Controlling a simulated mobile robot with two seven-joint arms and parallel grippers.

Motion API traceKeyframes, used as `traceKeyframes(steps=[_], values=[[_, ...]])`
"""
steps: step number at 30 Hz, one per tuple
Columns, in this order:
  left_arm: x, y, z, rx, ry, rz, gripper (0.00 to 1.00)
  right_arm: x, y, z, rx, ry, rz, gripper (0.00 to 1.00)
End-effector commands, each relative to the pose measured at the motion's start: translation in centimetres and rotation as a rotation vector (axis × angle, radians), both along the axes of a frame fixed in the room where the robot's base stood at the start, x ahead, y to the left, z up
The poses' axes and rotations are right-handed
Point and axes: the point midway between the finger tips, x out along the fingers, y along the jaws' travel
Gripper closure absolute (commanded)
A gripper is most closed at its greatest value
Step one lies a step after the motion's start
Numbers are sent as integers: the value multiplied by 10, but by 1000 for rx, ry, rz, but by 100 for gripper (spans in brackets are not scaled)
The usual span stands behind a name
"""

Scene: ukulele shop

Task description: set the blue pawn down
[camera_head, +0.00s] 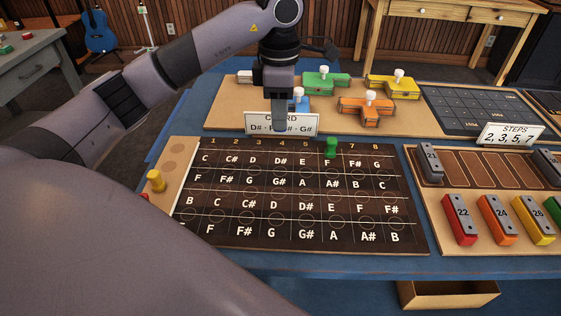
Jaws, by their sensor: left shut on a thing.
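My left gripper (279,122) points down in front of the chord card (307,124), just past the far edge of the dark fretboard board (415,240). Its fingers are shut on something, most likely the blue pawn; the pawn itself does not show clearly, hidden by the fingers. The board has lettered squares with rings and column numbers along its far edge. A green pawn (330,147) stands upright near the far edge, around columns 6. My right gripper is not in view.
Behind the card, a wooden tray (222,118) holds blue (299,105), green (323,82), yellow (394,87) and orange (366,107) knobbed blocks. At right are numbered chime bars (459,220) and a steps card (511,134). My arm covers the lower left.

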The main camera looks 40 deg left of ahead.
Motion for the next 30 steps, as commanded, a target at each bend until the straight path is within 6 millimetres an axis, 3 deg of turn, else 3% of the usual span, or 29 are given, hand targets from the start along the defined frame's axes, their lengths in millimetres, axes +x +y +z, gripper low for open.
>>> traceKeyframes(steps=[3,9,17,24,30], values=[[-2,0,-33,1,6,0,100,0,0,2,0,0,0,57],[-1,1,-71,1,2,0,100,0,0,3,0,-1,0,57],[-1,0,-90,1,2,1,100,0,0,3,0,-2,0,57],[-1,0,-123,0,1,0,100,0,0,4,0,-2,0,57],[0,0,-124,1,-1,0,100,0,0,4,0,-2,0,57]])
